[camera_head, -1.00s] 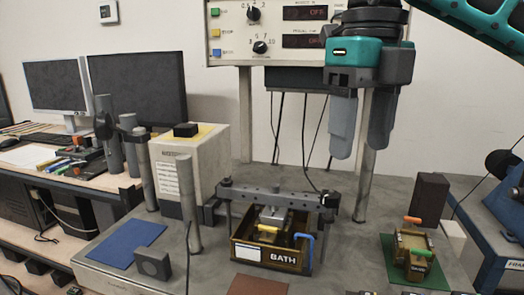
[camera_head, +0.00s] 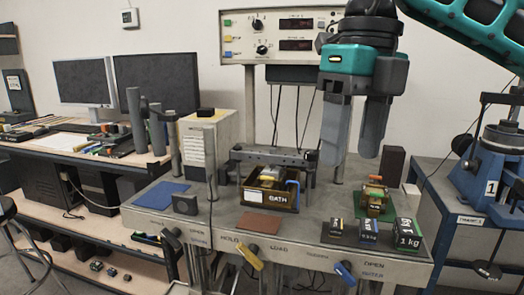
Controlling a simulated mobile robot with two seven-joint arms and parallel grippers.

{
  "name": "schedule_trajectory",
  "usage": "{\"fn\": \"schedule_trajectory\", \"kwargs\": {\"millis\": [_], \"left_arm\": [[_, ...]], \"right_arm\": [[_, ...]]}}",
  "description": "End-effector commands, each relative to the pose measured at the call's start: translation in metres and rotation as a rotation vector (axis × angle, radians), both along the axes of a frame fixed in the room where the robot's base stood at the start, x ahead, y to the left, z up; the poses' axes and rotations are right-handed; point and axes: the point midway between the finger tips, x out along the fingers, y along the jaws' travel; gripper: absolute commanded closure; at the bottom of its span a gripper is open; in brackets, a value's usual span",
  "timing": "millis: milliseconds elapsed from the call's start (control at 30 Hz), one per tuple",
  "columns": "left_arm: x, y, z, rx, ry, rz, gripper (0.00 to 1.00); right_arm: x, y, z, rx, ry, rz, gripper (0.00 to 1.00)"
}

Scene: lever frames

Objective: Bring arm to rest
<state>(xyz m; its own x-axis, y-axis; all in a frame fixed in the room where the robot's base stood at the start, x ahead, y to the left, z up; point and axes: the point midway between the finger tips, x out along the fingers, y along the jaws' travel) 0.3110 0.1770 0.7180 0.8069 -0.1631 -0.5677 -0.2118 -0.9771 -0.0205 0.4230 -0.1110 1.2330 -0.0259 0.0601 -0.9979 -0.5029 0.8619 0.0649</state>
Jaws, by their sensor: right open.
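My right gripper (camera_head: 352,158) hangs from the teal and black arm that comes in at the upper right. Its two grey fingers point down and stand apart, with nothing between them. It is in front of the control panel's right part, above the back right of the grey bench (camera_head: 225,228). It appears clear of the things on the bench. My left gripper is not in view.
A box marked BATH (camera_head: 269,198) stands under a dark bar frame. A blue frame (camera_head: 497,160) is at right. Yellow (camera_head: 250,257) and blue (camera_head: 344,271) handles stick out in front.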

Motion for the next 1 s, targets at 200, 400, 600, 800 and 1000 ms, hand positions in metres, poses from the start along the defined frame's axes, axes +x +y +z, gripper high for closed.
{"fn": "schedule_trajectory", "kwargs": {"millis": [200, 400, 600, 800, 1000], "left_arm": [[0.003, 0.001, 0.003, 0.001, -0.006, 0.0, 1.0], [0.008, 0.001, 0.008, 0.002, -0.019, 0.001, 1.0], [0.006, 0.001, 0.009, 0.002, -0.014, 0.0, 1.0], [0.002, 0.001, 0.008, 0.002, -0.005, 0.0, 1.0], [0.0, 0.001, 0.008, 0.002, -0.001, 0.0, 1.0]], "right_arm": [[-0.014, 0.06, -0.051, 0.275, 0.176, 0.143, 0.39], [-0.041, 0.12, -0.08, 0.645, 0.377, 0.217, 0.39], [-0.06, 0.164, -0.08, 1.092, 0.592, 0.163, 0.39], [-0.049, 0.177, -0.072, 1.519, 0.769, -0.054, 0.39], [-0.01, 0.159, -0.086, 1.879, 0.889, -0.435, 0.39]]}}
